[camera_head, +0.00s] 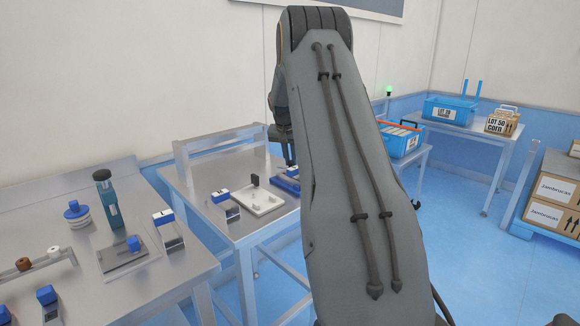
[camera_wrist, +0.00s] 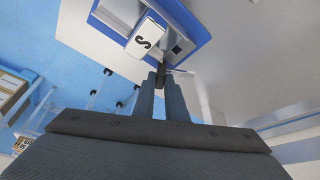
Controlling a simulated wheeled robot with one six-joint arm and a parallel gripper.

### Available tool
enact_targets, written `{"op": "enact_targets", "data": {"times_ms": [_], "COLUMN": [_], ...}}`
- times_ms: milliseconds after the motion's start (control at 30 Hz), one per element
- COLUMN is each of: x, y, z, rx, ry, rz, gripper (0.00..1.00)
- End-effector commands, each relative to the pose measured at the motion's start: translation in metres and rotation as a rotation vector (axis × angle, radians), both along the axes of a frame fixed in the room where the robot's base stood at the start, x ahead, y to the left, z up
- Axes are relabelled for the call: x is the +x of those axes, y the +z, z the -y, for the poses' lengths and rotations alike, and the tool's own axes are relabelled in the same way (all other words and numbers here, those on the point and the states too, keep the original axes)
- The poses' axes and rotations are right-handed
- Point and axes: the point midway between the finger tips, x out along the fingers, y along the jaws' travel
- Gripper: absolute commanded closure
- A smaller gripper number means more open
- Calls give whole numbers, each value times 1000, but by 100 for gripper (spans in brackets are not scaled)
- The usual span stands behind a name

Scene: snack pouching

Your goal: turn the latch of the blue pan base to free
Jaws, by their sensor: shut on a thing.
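The blue pan base (camera_wrist: 203,34) is at the top of the wrist view, with a white block (camera_wrist: 149,38) marked "S" at its near corner. In the head view the blue pan base (camera_head: 284,186) shows partly beside my arm, on the metal table. My gripper (camera_wrist: 162,80) is shut on a small dark piece, which looks like the latch (camera_wrist: 161,68), at the near side of the pan base. The fingers hide part of this piece, so its turn angle cannot be told.
A white tray (camera_head: 262,203) with an upright dark piece stands left of the blue base. A small blue-topped stand (camera_head: 225,205) is beside it. A left table (camera_head: 182,278) holds a bottle (camera_head: 108,197) and several fixtures. Blue crates (camera_head: 451,108) stand at the back right.

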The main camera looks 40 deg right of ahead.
Motion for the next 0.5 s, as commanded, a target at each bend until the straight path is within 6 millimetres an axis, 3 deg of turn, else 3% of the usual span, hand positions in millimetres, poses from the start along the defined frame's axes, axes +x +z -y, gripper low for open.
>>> {"op": "enact_targets", "data": {"times_ms": [500], "x": [4], "y": [-2], "z": [-2], "rx": [0], "ry": [-425], "rz": [1], "gripper": [100]}}
